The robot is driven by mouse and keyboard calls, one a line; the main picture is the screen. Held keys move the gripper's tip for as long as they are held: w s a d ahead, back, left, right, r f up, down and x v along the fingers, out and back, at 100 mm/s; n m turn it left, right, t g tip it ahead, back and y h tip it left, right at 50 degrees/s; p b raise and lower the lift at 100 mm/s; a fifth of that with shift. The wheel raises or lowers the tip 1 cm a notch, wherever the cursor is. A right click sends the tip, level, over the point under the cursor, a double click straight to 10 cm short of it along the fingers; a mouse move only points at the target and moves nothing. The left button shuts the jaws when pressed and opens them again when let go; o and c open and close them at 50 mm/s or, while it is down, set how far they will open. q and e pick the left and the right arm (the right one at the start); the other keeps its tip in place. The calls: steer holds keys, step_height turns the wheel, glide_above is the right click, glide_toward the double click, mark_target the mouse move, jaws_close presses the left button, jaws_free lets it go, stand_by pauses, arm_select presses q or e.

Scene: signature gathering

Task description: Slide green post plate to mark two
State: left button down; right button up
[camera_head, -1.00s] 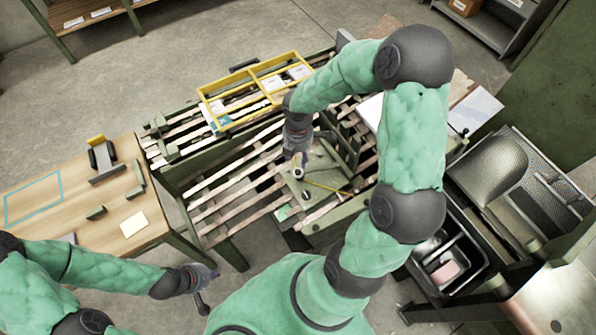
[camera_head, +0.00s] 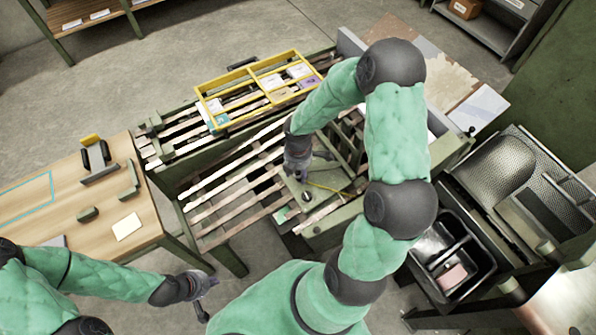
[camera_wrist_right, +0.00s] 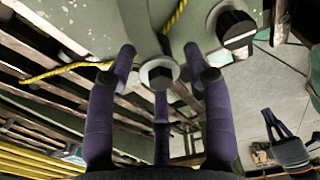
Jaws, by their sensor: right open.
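A pale green metal plate (camera_head: 325,178) lies on the slatted bench in the head view. I take it for the green post plate; its marks are too small to tell. A silver bolt-headed post (camera_wrist_right: 160,73) stands between the purple fingers of my right gripper (camera_wrist_right: 158,62) in the wrist view. The fingers are spread around it; contact is unclear. A black knob (camera_wrist_right: 236,28) is beside it, and it also shows in the head view (camera_head: 306,197). My right gripper (camera_head: 301,170) hides the post in the head view. My left gripper (camera_head: 206,296) is open and empty near the bottom.
A yellow divided tray (camera_head: 262,92) sits on the slats behind. A yellow cord (camera_head: 328,188) crosses the plate. A wooden table (camera_head: 75,205) with green brackets is at left.

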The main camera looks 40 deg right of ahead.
jaws_close()
steer(key=shift+s+d+r+p, duration=0.1)
steer(key=shift+d+r+p, duration=0.1)
steer(key=shift+d+p, duration=0.2)
steer(key=r+p, duration=0.2)
steer(key=p, duration=0.6)
glide_above(326, 163)
steer(key=shift+d, duration=0.6)
steer(key=shift+f, duration=0.1)
steer(key=shift+c, duration=0.2)
jaws_free()
steer(key=shift+o, duration=0.2)
steer(key=shift+s+d, duration=0.1)
steer(key=shift+s, duration=0.05)
